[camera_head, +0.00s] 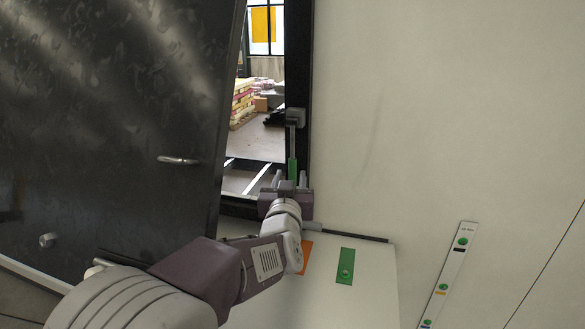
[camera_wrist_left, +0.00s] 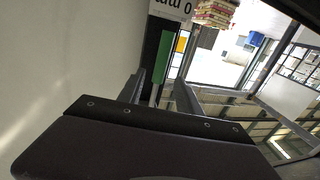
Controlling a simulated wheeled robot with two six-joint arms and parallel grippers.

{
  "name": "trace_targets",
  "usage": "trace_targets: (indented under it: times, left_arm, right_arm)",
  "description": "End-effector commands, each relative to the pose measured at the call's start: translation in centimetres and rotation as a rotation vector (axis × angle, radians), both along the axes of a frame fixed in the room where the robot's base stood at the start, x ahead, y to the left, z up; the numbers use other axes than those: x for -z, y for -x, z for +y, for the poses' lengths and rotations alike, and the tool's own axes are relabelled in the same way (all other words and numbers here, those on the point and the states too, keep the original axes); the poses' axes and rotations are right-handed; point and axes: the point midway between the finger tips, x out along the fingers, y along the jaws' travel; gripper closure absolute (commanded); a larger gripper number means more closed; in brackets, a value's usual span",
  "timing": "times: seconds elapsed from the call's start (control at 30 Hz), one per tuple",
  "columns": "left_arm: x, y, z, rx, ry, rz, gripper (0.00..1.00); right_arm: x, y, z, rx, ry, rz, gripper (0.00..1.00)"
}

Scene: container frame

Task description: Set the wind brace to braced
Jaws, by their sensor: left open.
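The bar that looks like the wind brace (camera_head: 291,139) hangs from a grey bracket on the dark frame's right post in the head view. Its lower part is a green grip (camera_head: 292,172). My left gripper (camera_head: 291,183) is open at the lower end of this grip, fingers pointing up toward it. In the left wrist view, the green grip (camera_wrist_left: 164,55) appears between the two open fingers (camera_wrist_left: 161,90), beyond their tips. I cannot tell whether they touch it. The grip's lower end is hidden. My right gripper is not in view.
A dark door panel (camera_head: 110,110) with a handle (camera_head: 178,160) stands left of the opening. A pale wall (camera_head: 440,100) fills the right. Below, a white panel (camera_head: 370,295) carries a green plate (camera_head: 345,267) and an orange patch (camera_head: 306,257). A marked strip (camera_head: 450,270) lies right.

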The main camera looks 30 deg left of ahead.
Motion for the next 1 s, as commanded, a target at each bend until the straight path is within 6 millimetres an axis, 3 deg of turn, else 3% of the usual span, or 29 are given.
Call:
trace_targets:
  times: [0.23, 0.6, 0.77, 1.0]
  left_arm:
    - [-0.2, -4.2, 2.0, -0.001, 0.001, 0.004, 0.59]
    - [0.0, -5.1, 2.3, 0.001, 0.001, 0.000, 0.59]
    - [0.0, -5.1, 2.3, 0.002, 0.001, 0.002, 1.00]
    - [0.1, -5.1, 2.3, 0.002, 0.001, 0.003, 1.00]
  right_arm:
    - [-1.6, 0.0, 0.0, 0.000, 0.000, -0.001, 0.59]
    - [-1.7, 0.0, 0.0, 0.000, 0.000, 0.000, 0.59]
    - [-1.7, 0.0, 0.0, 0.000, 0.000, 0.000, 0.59]
    - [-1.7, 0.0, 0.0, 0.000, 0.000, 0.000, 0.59]
